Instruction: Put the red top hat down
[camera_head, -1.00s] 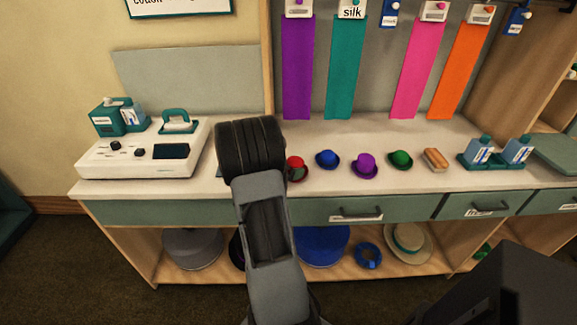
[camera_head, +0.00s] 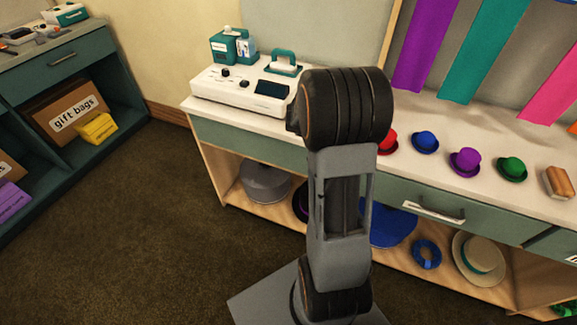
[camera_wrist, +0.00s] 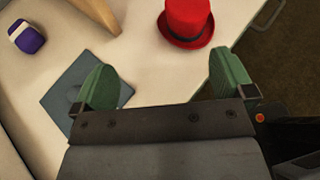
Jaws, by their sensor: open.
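The red top hat (camera_wrist: 187,18) stands upright, brim down, on the pale counter (camera_wrist: 150,72) in the wrist view, near the counter's edge; the picture's top cuts it off. In the head view the red hat (camera_head: 389,141) shows partly behind my arm, left of the other small hats. My gripper (camera_wrist: 167,68) has its two green fingers spread wide with nothing between them. The hat lies beyond the fingertips, apart from them. The gripper itself is hidden behind my arm in the head view.
Blue (camera_head: 425,142), purple (camera_head: 465,161) and green (camera_head: 512,169) hats stand in a row to the right. A white console (camera_head: 243,88) stands at the left. A dark blue-grey square (camera_wrist: 68,98) lies by the left finger. Drawers and a low shelf run below the counter.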

